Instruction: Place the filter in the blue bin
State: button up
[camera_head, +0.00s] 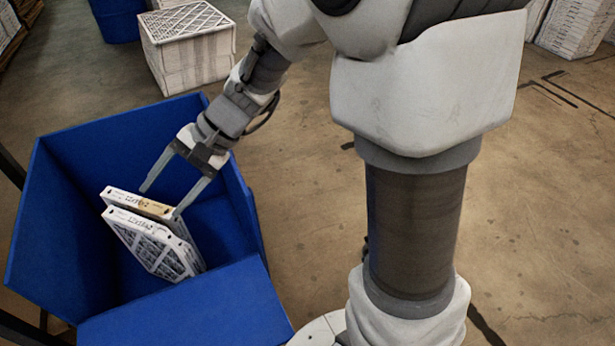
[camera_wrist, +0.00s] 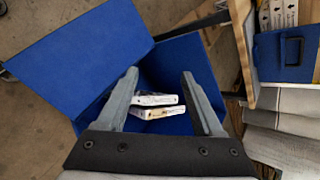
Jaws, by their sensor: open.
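The blue bin (camera_head: 75,165) stands at the left in the head view, open at the top, with a lowered front panel. Two white-framed filters lean together inside it: a front filter (camera_head: 150,245) with a dark mesh face and a rear filter (camera_head: 140,201) with a tan patch on its edge. My gripper (camera_head: 160,200) is open above the bin, its fingertips close to the filters' top edges, with nothing visibly held. In the wrist view the filters (camera_wrist: 155,106) show between and beyond the open fingers, inside the bin (camera_wrist: 80,55). I cannot tell whether a fingertip touches them.
A stack of white filters (camera_head: 190,65) stands on the floor behind the bin. A blue drum-like container (camera_head: 117,18) is at the top left. More stacked filters (camera_head: 572,28) stand at the top right. The floor at the right is mostly clear.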

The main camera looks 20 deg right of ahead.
jog(key=s+d+r+n+t+h, duration=0.2)
jog(key=s+d, duration=0.4)
jog(key=d, duration=0.4)
jog(key=s+d+r+n+t+h, duration=0.3)
jog(key=s+d+r+n+h, duration=0.1)
jog(key=s+d+h, duration=0.3)
jog(key=d+r, duration=0.1)
jog(key=d, duration=0.1)
jog(key=shift+s+d+r+n+t+h, duration=0.25)
jog(key=shift+d+r+n+t+h, duration=0.05)
jog(key=shift+d+r, duration=0.1)
notch_tip(320, 180, up, 23)
jog(key=p, duration=2.3)
jog(key=shift+r, duration=0.2)
jog(key=shift+c, duration=0.2)
